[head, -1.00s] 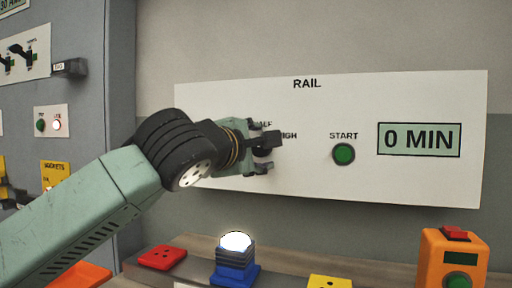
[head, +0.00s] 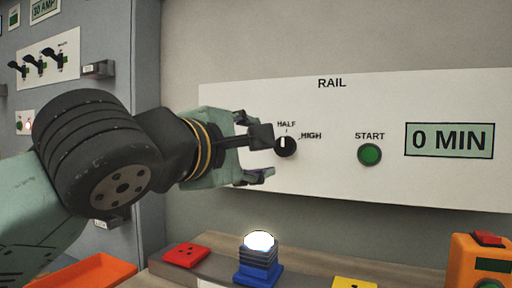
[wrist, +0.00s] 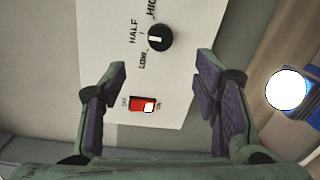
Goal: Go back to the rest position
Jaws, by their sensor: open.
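My gripper (head: 262,155) is in front of the left part of the white RAIL panel (head: 330,185) in the head view. Its fingers are apart with nothing between them. The black knob (head: 285,147) is just right of the fingertips, apart from them as far as I can tell; its white mark points up, to HALF. In the wrist view the knob (wrist: 159,38) is beyond the open fingers, and a red rocker switch (wrist: 147,104) with a lit spot shows between them. The switch is hidden behind my gripper in the head view.
A green START button (head: 369,154) and a "0 MIN" display (head: 448,140) are on the panel's right. Below are a lit blue lamp (head: 258,262), a red block (head: 186,255), a yellow block (head: 355,283) and an orange box (head: 482,262). A grey cabinet (head: 130,40) stands left.

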